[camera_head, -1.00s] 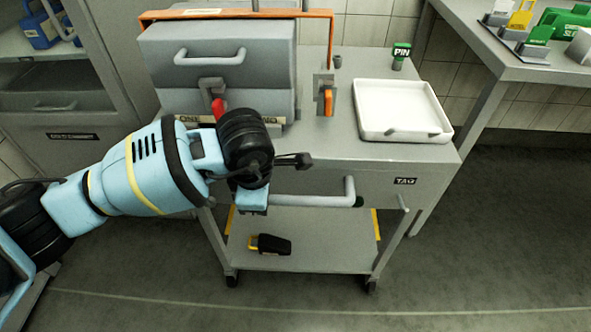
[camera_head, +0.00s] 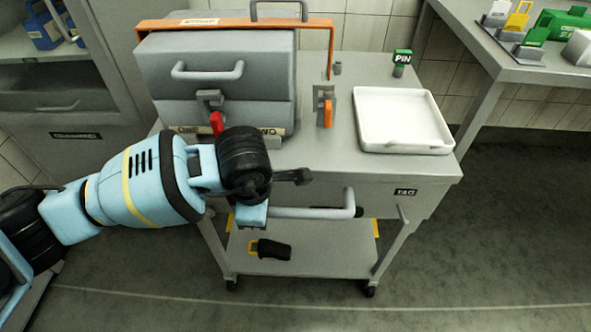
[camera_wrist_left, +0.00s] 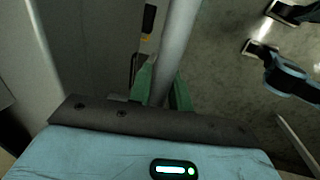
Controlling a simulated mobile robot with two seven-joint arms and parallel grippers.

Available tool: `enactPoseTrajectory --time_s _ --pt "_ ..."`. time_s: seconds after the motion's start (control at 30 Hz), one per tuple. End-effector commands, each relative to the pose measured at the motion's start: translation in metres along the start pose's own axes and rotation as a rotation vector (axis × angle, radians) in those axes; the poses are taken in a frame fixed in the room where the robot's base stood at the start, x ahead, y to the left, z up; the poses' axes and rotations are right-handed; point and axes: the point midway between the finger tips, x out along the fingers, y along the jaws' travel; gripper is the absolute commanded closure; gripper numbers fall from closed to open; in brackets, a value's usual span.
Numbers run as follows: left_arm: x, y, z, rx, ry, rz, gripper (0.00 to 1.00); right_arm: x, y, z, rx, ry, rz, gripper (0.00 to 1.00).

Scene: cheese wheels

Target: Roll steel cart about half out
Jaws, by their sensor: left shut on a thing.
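The steel cart (camera_head: 330,172) stands in front of me, with a flat top, a front panel with a tag label, and a lower shelf on castors. Its grey bar handle (camera_head: 315,212) runs across the front; it also shows as a pale bar in the left wrist view (camera_wrist_left: 178,40). My left gripper (camera_head: 253,213) is shut on the left part of this handle. In the left wrist view its green fingers (camera_wrist_left: 164,92) sit on both sides of the bar. The forearm and wrist hide part of the cart's front left. My right gripper does not show in the head view.
The cart carries a grey case (camera_head: 225,85) with an orange bar, an orange lever (camera_head: 328,112), a green PIN piece (camera_head: 402,62) and a white tray (camera_head: 400,120). A bench (camera_head: 515,65) stands right, a cabinet (camera_head: 75,125) left. The floor in front is clear.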

Motion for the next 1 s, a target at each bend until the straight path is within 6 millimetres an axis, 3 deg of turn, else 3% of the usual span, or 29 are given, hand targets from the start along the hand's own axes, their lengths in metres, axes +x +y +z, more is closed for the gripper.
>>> enactPoseTrajectory --time_s 0.4,0.73,0.77,1.0 --pt "-0.002 -0.018 0.0 0.002 0.002 -0.004 1.0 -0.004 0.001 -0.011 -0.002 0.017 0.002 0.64" --pt "-0.002 -0.02 0.0 0.002 0.001 -0.002 1.0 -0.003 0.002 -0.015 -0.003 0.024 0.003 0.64" --pt "-0.002 -0.02 0.0 0.002 0.001 -0.002 0.78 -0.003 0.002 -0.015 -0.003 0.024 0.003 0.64" --pt "-0.003 -0.019 0.0 0.0 0.001 0.0 0.46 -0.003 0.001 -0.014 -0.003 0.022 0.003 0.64"
